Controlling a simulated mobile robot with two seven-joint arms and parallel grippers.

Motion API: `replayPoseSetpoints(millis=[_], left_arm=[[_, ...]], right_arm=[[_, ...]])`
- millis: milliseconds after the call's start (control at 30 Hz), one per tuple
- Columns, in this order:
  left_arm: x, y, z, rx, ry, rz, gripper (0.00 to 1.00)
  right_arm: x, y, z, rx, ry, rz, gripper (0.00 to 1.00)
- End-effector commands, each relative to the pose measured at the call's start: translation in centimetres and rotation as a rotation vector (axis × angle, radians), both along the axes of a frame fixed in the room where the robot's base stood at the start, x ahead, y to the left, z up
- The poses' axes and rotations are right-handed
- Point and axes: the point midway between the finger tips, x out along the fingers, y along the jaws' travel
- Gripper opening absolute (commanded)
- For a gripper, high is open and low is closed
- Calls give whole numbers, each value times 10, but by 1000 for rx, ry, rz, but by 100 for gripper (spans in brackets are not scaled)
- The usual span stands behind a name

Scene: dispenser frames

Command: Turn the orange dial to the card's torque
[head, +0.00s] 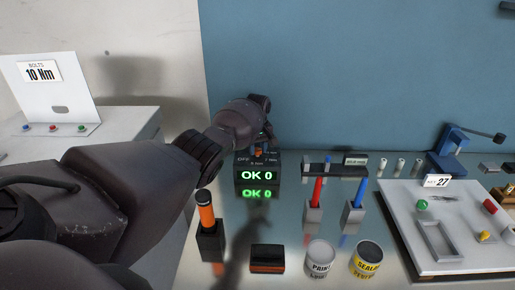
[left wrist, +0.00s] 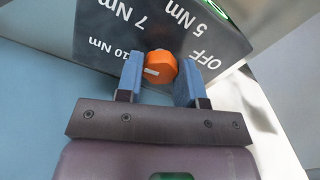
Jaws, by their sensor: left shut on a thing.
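The card (head: 40,72) on the white stand at the left reads "BOLTS 10 Nm". The orange dial (left wrist: 163,66) is on the dark controller box (head: 257,179), whose green display reads "OK 0". In the left wrist view the dial's face is ringed by the labels OFF, 5 Nm, 7 Nm and 10 Nm. A white mark shows on the left part of the dial, on the side of the 10 Nm label; its exact aim is unclear. My left gripper (left wrist: 159,76) is shut on the dial, one blue pad at each side. My right gripper is out of view.
An orange-handled tool (head: 206,212) stands in a black holder in front. Red (head: 317,192) and blue (head: 359,194) tools stand in holders to the right. Paint (head: 319,260) and sealant (head: 366,262) cans are near the front. A white tray (head: 400,205) lies at right.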

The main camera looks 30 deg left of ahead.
Motion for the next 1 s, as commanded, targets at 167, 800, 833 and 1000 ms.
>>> replayPoseSetpoints(millis=[167, 800, 833, 1000], left_arm=[[1, 1, 2, 1, -6, 151, 11], [2, 1, 3, 2, -7, 427, 11], [2, 1, 3, 2, -7, 430, 11], [2, 1, 3, 2, -7, 436, 11]], right_arm=[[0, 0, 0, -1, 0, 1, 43], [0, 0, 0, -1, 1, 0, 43], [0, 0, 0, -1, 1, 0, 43], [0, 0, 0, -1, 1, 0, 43]])
